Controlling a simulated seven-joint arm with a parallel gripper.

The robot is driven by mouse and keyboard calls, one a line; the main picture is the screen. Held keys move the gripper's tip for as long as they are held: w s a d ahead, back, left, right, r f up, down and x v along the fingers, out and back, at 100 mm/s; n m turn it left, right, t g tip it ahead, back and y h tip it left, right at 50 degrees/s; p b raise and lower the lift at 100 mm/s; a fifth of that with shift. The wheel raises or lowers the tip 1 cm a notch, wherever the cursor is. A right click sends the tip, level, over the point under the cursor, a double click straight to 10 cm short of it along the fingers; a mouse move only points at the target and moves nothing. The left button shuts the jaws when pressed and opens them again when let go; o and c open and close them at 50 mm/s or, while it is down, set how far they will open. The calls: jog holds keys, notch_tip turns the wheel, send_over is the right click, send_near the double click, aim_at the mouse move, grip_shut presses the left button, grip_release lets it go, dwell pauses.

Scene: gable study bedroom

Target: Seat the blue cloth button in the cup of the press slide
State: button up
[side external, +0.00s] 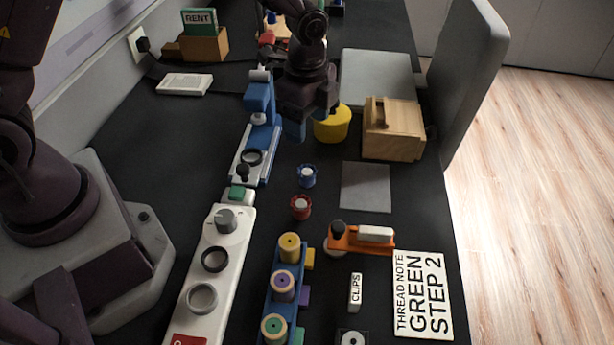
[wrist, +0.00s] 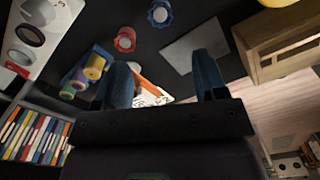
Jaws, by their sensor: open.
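The blue cloth button (side external: 307,176), scalloped with a pale centre, lies on the dark desk; it also shows at the top of the wrist view (wrist: 160,13). A similar red button (side external: 301,206) lies just in front of it. The blue press (side external: 259,105) stands to the left, and its pale slide (side external: 246,168) carries a dark ring-shaped cup (side external: 251,157) and a black knob. The cup looks empty. My gripper (side external: 306,128) is above the desk, behind the blue button and right of the press. In the wrist view its blue fingers (wrist: 163,64) are apart with nothing held between them.
A yellow round object (side external: 333,124) and wooden box (side external: 392,130) stand close right of my gripper. A grey mat (side external: 366,187) lies right of the buttons. A white knob panel (side external: 215,262), thread spool rack (side external: 284,285) and orange tool (side external: 360,238) are nearer the camera.

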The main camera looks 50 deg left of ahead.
aim_at(307, 174)
notch_tip(307, 174, down, 13)
jog(key=shift+r, duration=0.1)
dwell(0.5)
jog(key=shift+c, duration=0.4)
jog(key=c, duration=1)
